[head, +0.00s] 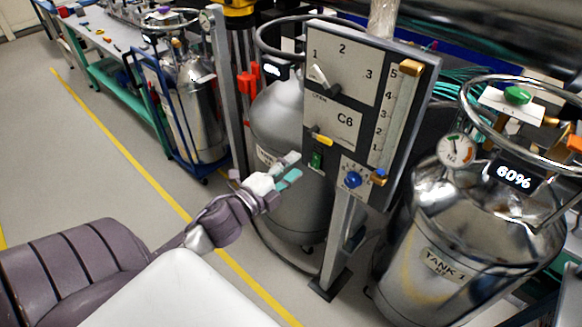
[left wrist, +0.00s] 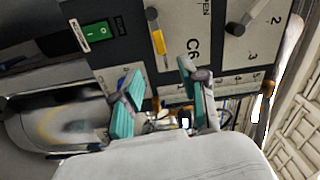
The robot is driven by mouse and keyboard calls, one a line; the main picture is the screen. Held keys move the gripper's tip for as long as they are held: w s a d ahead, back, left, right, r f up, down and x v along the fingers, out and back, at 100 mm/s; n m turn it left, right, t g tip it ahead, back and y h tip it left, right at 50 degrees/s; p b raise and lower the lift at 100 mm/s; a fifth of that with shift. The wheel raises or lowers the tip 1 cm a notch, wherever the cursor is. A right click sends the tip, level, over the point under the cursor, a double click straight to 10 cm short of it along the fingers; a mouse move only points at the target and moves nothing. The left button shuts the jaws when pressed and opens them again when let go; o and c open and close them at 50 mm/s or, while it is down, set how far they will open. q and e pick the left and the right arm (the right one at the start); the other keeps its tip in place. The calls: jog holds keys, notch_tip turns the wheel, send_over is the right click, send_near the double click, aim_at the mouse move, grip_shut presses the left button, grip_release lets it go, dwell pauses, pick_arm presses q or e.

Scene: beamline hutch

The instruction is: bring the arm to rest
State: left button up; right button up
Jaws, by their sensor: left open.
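My left gripper (head: 289,170) reaches in from the left in the head view, just left of the lower part of the C6 control panel (head: 334,103). Its teal-padded fingers are apart with nothing between them, as the left wrist view (left wrist: 160,100) also shows. In that view the panel (left wrist: 215,55) fills the upper part, with a green rocker switch (left wrist: 96,31) and a yellow-handled lever (left wrist: 158,42) beyond the fingers. I cannot tell whether a fingertip touches the panel. My right gripper is not in view.
The panel stands on a post with a floor plate (head: 329,284). TANK 1 (head: 440,265) with a 60% display is at the right. Another silver tank (head: 270,125) stands behind the gripper. A dewar on a blue cart (head: 200,110) is farther back. Open floor (head: 90,150) lies left.

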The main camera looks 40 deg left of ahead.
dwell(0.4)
pick_arm(q)
jog(key=s+a+f+n+g+y, duration=0.1)
jog(key=s+f+n+g, duration=0.2)
jog(key=f, duration=0.9)
jog(key=s+a+f+n+g+y, duration=0.1)
jog(key=s+f+n+g, duration=0.15)
jog(key=f, duration=0.85)
jog(key=s+a+f+n+g+y, duration=0.1)
jog(key=s+f+n+g, duration=0.25)
jog(key=f, duration=0.85)
jog(key=s+d+f+n+g, duration=0.2)
jog(key=s+d+f, duration=0.2)
jog(key=s+f, duration=0.3)
jog(key=s+d+f+n+g+h, duration=0.1)
jog(key=s+d+f+n+g, duration=0.1)
jog(key=s+f, duration=0.5)
jog(key=s+d+f+n+g, duration=0.2)
jog(key=s+d+f+g, duration=0.2)
jog(key=s, duration=1.2)
notch_tip(320, 180, down, 4)
jog(key=d, duration=0.3)
jog(key=shift+s, duration=0.2)
jog(key=shift+r, duration=0.1)
